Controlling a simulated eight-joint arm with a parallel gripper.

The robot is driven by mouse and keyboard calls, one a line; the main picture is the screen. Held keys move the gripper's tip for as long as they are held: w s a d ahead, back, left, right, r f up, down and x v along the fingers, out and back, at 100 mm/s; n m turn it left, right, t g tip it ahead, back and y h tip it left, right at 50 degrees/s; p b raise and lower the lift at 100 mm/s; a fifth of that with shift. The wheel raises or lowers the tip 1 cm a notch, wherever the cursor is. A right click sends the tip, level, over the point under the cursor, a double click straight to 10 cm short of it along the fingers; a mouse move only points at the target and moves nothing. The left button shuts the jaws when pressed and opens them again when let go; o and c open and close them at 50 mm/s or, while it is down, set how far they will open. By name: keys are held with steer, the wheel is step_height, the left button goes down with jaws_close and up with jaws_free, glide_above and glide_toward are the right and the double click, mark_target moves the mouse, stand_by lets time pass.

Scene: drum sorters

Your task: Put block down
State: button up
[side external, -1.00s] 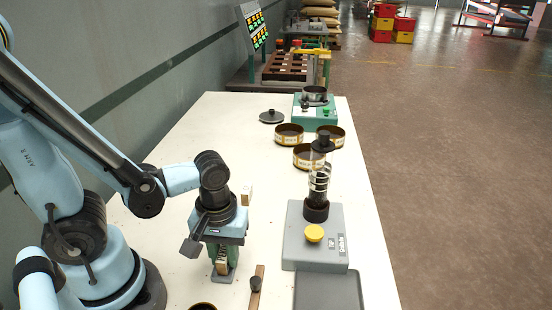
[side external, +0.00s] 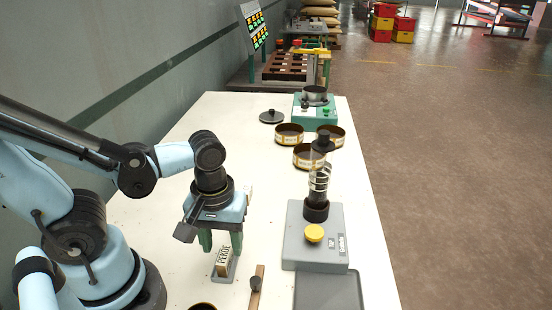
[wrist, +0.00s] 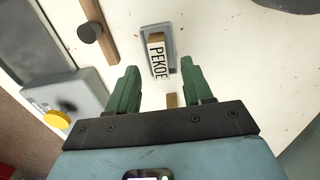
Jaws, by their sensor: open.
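The block (side external: 224,261) is a small wooden piece with a white face lettered "PEKOE". It sits in a small grey holder (side external: 232,275) on the white table, and it also shows in the wrist view (wrist: 158,58) with the grey holder (wrist: 172,45) around it. My gripper (side external: 221,243) is open and empty, with its green fingers spread just above the block. Nothing is held.
A wooden strip with a dark knob (side external: 256,284) lies just right of the holder. A grey device with a yellow button (side external: 314,233) and clear tube stands further right. Several round tins (side external: 289,135) are further back.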

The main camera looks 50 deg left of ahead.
mark_target(224, 254)
step_height(224, 254, up, 9)
steer(key=w+a+m+t, duration=0.3)
steer(key=w+m+t, duration=0.4)
steer(key=w+m, duration=0.2)
steer(key=shift+w+a, duration=0.2)
steer(key=shift+a, duration=0.2)
stand_by(1.4)
